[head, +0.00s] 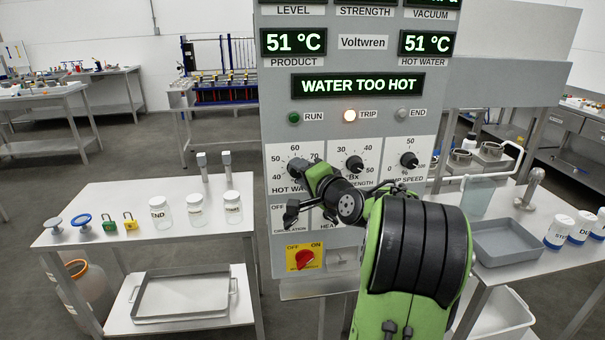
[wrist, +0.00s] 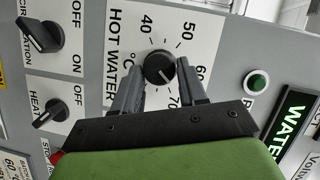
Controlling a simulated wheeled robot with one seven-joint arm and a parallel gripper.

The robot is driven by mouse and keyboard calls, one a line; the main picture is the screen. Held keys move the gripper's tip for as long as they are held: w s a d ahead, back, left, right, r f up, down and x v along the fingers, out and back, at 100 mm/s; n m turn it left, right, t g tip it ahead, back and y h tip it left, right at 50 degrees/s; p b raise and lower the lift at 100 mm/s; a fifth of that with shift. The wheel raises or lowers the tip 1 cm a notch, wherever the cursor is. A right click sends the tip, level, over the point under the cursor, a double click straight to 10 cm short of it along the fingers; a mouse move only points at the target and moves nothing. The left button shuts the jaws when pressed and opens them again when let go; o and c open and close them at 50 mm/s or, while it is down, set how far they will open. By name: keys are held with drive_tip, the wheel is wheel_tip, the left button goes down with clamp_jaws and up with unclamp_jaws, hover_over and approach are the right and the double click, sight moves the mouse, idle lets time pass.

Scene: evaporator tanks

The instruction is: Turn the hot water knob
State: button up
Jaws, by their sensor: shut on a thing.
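The hot water knob (wrist: 159,67) is a round black knob on the grey control panel, ringed by a scale with 40, 50, 60 and 70. In the wrist view the two fingers of my gripper (wrist: 157,76) lie on either side of it and are shut on it. Its exact pointer setting is hard to make out. In the head view my gripper (head: 305,176) is at the panel's left dial and partly hides the knob. The hot water display (head: 427,43) reads 51 °C. The message display (head: 358,85) reads WATER TOO HOT, and the trip lamp (head: 349,115) glows.
Black circulation (wrist: 42,38) and heat (wrist: 50,111) switches sit near the knob. A red rotary switch (head: 304,260) is lower on the panel. Two more dials (head: 355,164) (head: 409,160) are to the right. A table with jars (head: 197,209) stands at left.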

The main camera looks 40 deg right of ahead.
drive_tip(key=shift+w+a+r+n+g+h+b, duration=0.1)
drive_tip(key=shift+n+g+h+b, duration=0.5)
drive_tip(key=shift+n, duration=0.85)
drive_tip(key=shift+w+a+r+n+g+h+b, duration=0.1)
drive_tip(key=shift+n+g+h+b, duration=0.1)
drive_tip(key=shift+n+g, duration=1)
drive_tip(key=shift+n, duration=0.35)
drive_tip(key=o, duration=1.1)
drive_tip(key=shift+c, duration=0.2)
drive_tip(key=v, duration=1.6)
drive_tip(key=shift+f, duration=0.3)
